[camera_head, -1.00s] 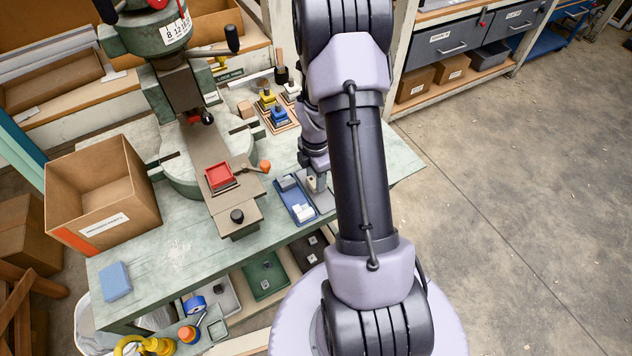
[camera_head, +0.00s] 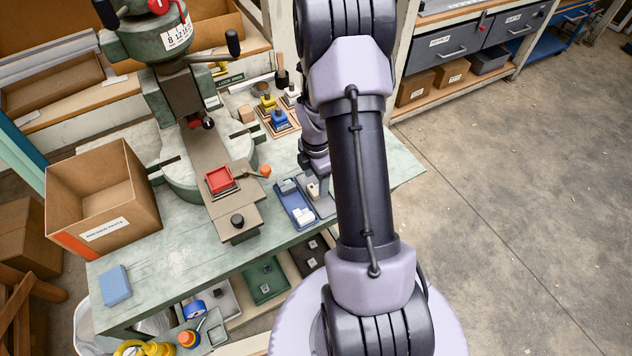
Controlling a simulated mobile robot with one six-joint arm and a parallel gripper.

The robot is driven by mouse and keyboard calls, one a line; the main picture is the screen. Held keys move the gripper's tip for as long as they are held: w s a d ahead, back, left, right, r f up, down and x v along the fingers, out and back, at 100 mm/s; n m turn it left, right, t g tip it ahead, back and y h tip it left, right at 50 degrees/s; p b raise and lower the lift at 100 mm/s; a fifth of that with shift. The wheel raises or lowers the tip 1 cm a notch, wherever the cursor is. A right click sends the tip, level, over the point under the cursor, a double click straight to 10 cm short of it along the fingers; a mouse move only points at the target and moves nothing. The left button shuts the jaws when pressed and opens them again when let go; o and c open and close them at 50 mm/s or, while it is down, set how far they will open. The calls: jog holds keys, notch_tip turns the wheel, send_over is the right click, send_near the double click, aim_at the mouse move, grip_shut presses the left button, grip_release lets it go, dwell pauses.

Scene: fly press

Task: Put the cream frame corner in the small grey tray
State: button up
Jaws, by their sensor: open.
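My gripper (camera_head: 317,182) is over the right end of the table, just left of my upright arm link. It is open, and its fingers are small and partly hidden by my arm. A small cream piece (camera_head: 313,190), likely the cream frame corner, shows right at the fingertips; I cannot tell whether they touch it. It is at a grey tray (camera_head: 326,205), whose right part is hidden behind my arm. Left of this tray is a blue tray (camera_head: 296,207), which holds white pieces at its near end and a grey-blue piece at its far end.
The green press with a red square tray (camera_head: 220,180) and an orange-knobbed handle (camera_head: 264,171) stands left of the trays. Blue and yellow stamp-like pieces (camera_head: 279,118) stand behind. A cardboard box (camera_head: 103,240) and blue sponge (camera_head: 115,285) are at left. The table's front middle is clear.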

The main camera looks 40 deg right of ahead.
aim_at(316, 188)
notch_tip(316, 188, up, 10)
jog(key=p, duration=0.3)
jog(key=a+r+m+t, duration=0.3)
jog(key=a+r+m, duration=0.5)
jog(key=a+r, duration=0.65)
jog(key=s+a+r+m+t+y, duration=0.2)
jog(key=s+a+r+m+t, duration=0.1)
jog(key=s+a+r+m, duration=0.85)
notch_tip(316, 188, down, 9)
jog(key=s+b, duration=0.1)
jog(key=b, duration=0.7)
jog(key=shift+a+f+b, duration=0.2)
jog(key=shift+a+b, duration=0.15)
jog(key=shift+a, duration=0.1)
